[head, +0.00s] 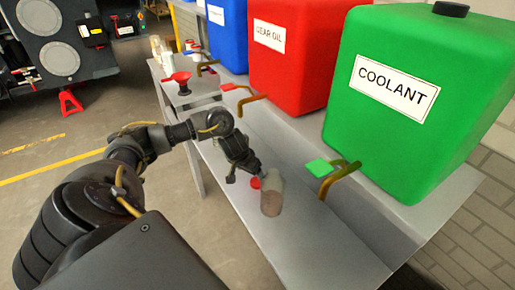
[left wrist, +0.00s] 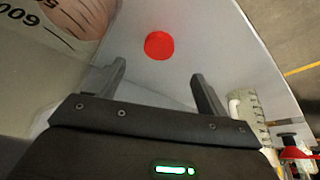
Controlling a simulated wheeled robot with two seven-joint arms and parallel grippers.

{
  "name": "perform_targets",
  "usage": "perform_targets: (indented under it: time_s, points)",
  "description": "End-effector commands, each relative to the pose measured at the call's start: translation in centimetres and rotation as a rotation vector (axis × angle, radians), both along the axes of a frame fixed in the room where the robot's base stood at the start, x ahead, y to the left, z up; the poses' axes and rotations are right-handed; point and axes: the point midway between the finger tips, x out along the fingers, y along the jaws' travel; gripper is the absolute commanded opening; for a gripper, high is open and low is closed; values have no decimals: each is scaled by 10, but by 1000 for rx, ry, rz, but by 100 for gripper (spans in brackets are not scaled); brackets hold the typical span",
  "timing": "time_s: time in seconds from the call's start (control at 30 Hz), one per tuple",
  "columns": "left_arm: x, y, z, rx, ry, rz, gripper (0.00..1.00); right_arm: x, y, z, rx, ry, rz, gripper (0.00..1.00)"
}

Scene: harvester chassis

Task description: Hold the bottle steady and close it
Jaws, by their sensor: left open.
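The bottle (head: 271,195) is clear with brownish contents and stands on the lower grey bench ledge. In the left wrist view it (left wrist: 40,75) fills the upper left, close to the camera, with number markings. A round red cap (left wrist: 159,45) shows apart from the bottle against the grey bench; it also shows beside the bottle in the head view (head: 256,183). My left gripper (head: 253,168) is just behind the bottle. In the left wrist view its fingers (left wrist: 162,80) are open and empty, with the cap beyond the gap between them. The bottle's mouth is hard to make out.
A green coolant tank (head: 400,150), a red gear oil tank (head: 300,75) and a blue tank (head: 228,40) stand on the upper bench (head: 295,125), their taps overhanging the ledge. A red funnel (head: 180,78) sits farther back. The front ledge (head: 310,240) is clear.

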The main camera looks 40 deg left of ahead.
Motion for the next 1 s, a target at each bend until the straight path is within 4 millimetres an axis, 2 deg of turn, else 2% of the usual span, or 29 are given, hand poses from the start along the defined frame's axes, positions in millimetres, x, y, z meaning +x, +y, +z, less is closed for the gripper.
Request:
perform_targets:
  time_s: [0.1, 0.23, 0.7, 1.0]
  points:
    - [7, 1, -20, 1, 2, 2, 77, 7, 2, -4, 2, -9, 0, 71]
    - [15, 1, -35, 0, 2, 0, 77, 12, 3, -6, 5, -16, -1, 71]
    - [20, 0, -44, 0, 1, -3, 77, 10, 3, -6, 4, -13, -1, 71]
    - [36, 3, -80, -2, 2, -2, 77, 8, 3, -6, 4, -12, -1, 71]
